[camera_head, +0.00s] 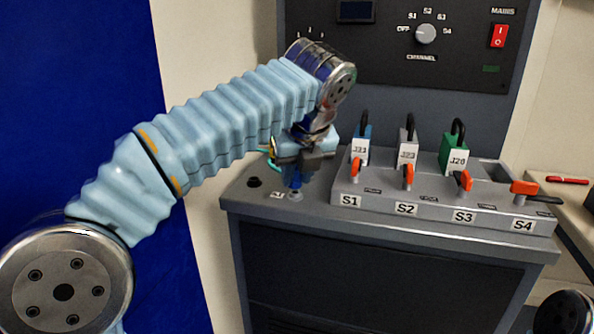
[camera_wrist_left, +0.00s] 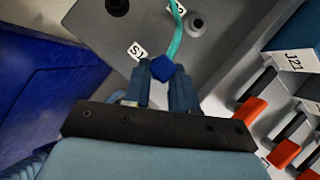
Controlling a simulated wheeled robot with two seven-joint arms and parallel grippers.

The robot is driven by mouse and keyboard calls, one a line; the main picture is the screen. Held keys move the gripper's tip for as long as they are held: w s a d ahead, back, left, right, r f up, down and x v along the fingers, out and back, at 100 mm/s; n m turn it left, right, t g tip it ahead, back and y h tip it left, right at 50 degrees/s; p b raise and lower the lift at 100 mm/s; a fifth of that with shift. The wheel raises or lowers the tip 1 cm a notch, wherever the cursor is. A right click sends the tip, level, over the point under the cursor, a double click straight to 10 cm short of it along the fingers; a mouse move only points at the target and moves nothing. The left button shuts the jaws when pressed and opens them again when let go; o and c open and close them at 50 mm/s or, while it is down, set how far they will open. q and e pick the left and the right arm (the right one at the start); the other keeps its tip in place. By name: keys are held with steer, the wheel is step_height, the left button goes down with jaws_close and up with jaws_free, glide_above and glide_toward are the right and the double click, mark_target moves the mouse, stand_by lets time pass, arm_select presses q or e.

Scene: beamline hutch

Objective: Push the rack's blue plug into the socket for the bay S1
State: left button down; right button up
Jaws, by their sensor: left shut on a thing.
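My left gripper (camera_head: 296,172) is shut on the blue plug (camera_head: 295,181) over the left part of the rack's grey top (camera_head: 238,197). In the left wrist view the plug (camera_wrist_left: 163,69) is a blue hexagonal body between the fingertips (camera_wrist_left: 161,82), with a teal cable (camera_wrist_left: 176,35) running up from it. A label reading S1 (camera_wrist_left: 138,50) lies beside it. A pale round socket (camera_head: 295,196) shows directly below the plug in the head view. I cannot tell how far, if at all, the plug is in it. My right gripper is out of view.
A grey block marked S1 to S4 (camera_head: 437,218) stands right of the gripper, with orange handles and tagged padlocks such as blue J21 (camera_head: 360,150). Another round socket (camera_wrist_left: 195,24) and a dark hole (camera_head: 254,182) are nearby. A control panel (camera_head: 430,55) rises behind.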

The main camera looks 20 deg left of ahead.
arm_select(q)
steer(key=shift+f+b, duration=0.3)
steer(key=shift+f, duration=0.25)
stand_by(0.4)
steer(key=c, duration=0.8)
jaws_free()
